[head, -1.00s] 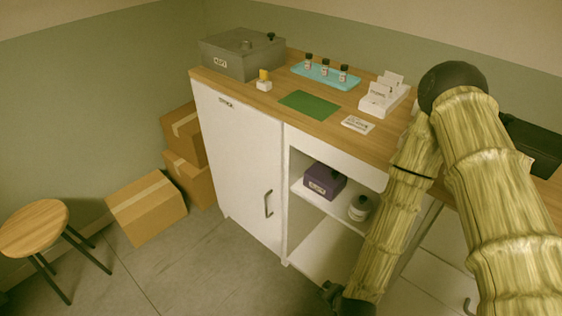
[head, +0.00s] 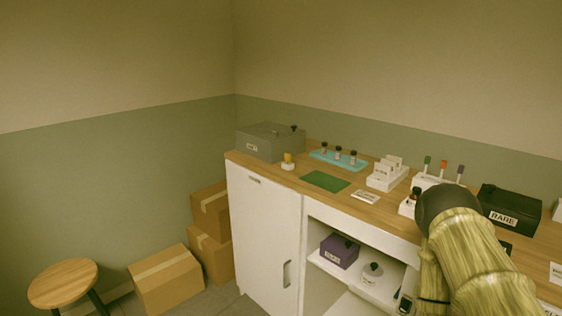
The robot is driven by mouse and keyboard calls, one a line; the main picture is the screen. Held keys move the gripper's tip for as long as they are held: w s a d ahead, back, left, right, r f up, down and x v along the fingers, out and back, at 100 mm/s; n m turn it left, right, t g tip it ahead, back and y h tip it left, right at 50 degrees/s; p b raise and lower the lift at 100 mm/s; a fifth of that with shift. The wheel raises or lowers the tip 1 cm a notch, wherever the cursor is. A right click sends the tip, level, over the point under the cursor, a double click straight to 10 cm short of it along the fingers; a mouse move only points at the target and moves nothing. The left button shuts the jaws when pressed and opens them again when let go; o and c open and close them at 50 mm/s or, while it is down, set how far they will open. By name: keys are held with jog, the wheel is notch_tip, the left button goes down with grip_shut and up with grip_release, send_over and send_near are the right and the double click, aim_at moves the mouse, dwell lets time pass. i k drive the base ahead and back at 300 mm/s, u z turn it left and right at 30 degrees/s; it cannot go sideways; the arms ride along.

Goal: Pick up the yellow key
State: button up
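In the head view, a small yellow piece (head: 287,157), which looks like the yellow key, stands upright on a small white block (head: 287,166). The block is on the wooden counter (head: 268,173), near its left front edge, just right of the grey box. The yellow piece is small, and its exact shape is not clear. My arm is bent at the right of the view, in front of the counter, well apart from the yellow piece. My gripper's fingers are not visible; only a dark part of my arm shows at the bottom edge.
A grey box (head: 262,145), green mat (head: 326,181), teal tray (head: 325,157) with bottles, white card holder (head: 380,181) and black box (head: 510,204) are on the counter. A purple box (head: 339,252) is on the shelf below. Cartons (head: 168,280) and a stool (head: 62,283) stand left.

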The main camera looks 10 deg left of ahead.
aim_at(287, 157)
jog(key=u, duration=0.45)
jog(key=i, duration=0.65)
jog(key=u, duration=0.3)
